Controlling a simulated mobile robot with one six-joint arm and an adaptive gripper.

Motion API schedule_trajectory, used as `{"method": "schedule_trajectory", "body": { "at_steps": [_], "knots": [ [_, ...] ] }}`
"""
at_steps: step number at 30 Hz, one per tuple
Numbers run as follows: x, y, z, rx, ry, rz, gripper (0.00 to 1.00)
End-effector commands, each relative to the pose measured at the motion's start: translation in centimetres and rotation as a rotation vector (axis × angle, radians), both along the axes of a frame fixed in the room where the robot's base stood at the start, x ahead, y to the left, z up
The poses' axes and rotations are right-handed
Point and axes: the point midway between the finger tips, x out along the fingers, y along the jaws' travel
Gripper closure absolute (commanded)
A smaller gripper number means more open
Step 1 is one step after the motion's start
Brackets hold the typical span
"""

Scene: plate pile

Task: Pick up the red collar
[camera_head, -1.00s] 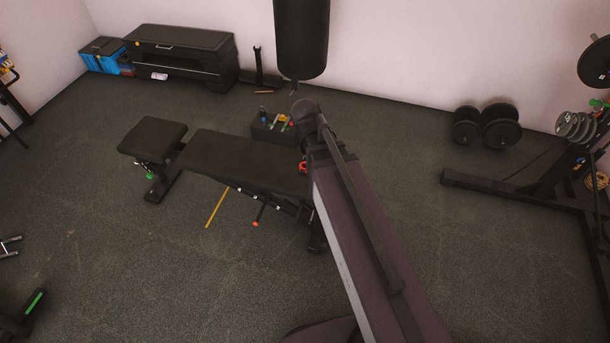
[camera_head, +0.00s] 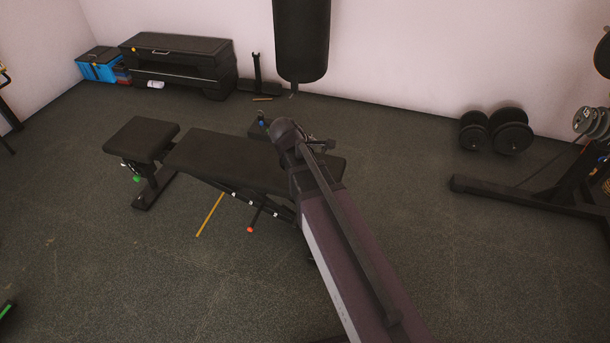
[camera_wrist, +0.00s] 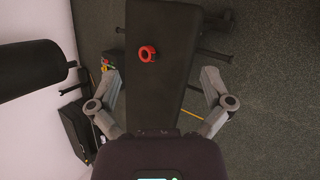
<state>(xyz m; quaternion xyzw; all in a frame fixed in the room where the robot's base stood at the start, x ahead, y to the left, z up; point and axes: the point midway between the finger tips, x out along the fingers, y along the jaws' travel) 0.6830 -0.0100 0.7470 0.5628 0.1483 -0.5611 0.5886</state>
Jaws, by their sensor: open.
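The red collar (camera_wrist: 148,54) lies on the black bench pad (camera_wrist: 160,90) in the wrist view. It is a small ring with a short tab. My gripper (camera_wrist: 160,92) is open, its two grey fingers spread wide to either side of the pad. The collar shows ahead of the fingers, between their lines, and nothing is held. In the head view the bench (camera_head: 225,158) stands mid-floor, and my arm crosses its right end.
A black open box (camera_head: 262,128) stands on the floor behind the bench. A punching bag (camera_head: 301,40) hangs near the wall. Dumbbells (camera_head: 495,130) and a rack base (camera_head: 520,195) are at the right.

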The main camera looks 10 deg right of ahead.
Motion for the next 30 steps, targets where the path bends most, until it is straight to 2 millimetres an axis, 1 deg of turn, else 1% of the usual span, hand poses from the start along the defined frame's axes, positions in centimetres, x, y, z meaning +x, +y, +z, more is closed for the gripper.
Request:
{"method": "schedule_trajectory", "body": {
  "at_steps": [1,17,30],
  "knots": [
    [0.6,0.1,-1.7,-0.023,0.003,0.028,0.0],
    [4.7,1.3,-8.7,-0.283,0.069,0.312,0.0],
    [8.1,3.0,-14.3,-0.517,0.145,0.533,0.0]
  ]
}}
